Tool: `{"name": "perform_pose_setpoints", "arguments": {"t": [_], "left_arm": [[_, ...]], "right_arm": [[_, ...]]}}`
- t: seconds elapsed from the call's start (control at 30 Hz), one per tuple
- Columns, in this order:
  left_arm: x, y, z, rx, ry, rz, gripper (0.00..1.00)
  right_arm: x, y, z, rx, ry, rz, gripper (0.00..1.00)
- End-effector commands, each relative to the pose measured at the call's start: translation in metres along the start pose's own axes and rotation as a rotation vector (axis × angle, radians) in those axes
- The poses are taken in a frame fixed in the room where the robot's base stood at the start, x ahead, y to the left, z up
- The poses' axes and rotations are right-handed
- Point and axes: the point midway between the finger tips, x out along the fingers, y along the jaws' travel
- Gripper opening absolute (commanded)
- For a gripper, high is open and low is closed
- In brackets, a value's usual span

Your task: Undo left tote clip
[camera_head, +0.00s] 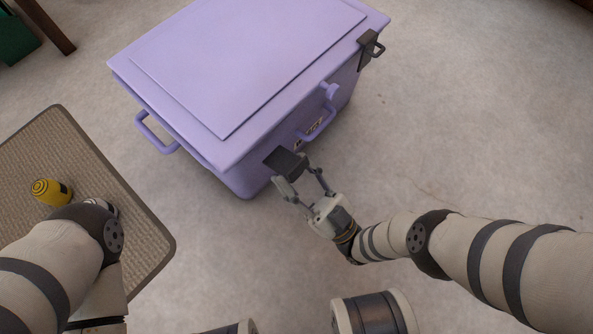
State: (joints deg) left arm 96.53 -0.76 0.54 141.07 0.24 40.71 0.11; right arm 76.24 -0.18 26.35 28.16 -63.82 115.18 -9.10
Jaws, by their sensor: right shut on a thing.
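A lilac tote (240,60) with its lid down stands on the floor. Its left clip (284,160), a dark plate, is at the front face's left end, just below the lid's edge. My right gripper (301,178) is at this clip, shut on it, with a finger on either side of its lower part. The fingers partly cover the clip, and I cannot tell whether it is still hooked to the lid. The dark right clip (369,48) sits at the other end of the same face. My left arm comes in at the lower left; its gripper does not show.
A carry handle (157,133) sticks out from the tote's left side, and another handle (318,127) from its front face. The floor on the right is clear.

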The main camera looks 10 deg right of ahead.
Motion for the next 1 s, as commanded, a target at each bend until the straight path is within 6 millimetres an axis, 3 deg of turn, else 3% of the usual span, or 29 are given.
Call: {"name": "perform_pose_setpoints", "arguments": {"t": [0.43, 0.47, 0.5, 1.0], "left_arm": [[0.0004, 0.0004, -0.0007, 0.001, 0.000, 0.001, 0.40], [0.0004, 0.0004, -0.0008, 0.001, 0.000, 0.001, 0.40], [0.0004, 0.0003, -0.0008, 0.001, 0.000, 0.000, 0.40], [-0.0004, 0.0003, 0.0009, 0.000, 0.000, 0.001, 0.40]], "right_arm": [[0.0007, 0.0002, 0.0003, 0.003, 0.009, 0.002, 0.00], [0.0007, 0.0002, 0.0003, 0.003, 0.009, 0.002, 0.45], [0.0008, 0.0002, 0.0002, 0.002, 0.010, 0.002, 0.51], [0.0009, 0.0004, -0.0006, 0.002, 0.000, 0.001, 0.51]]}}
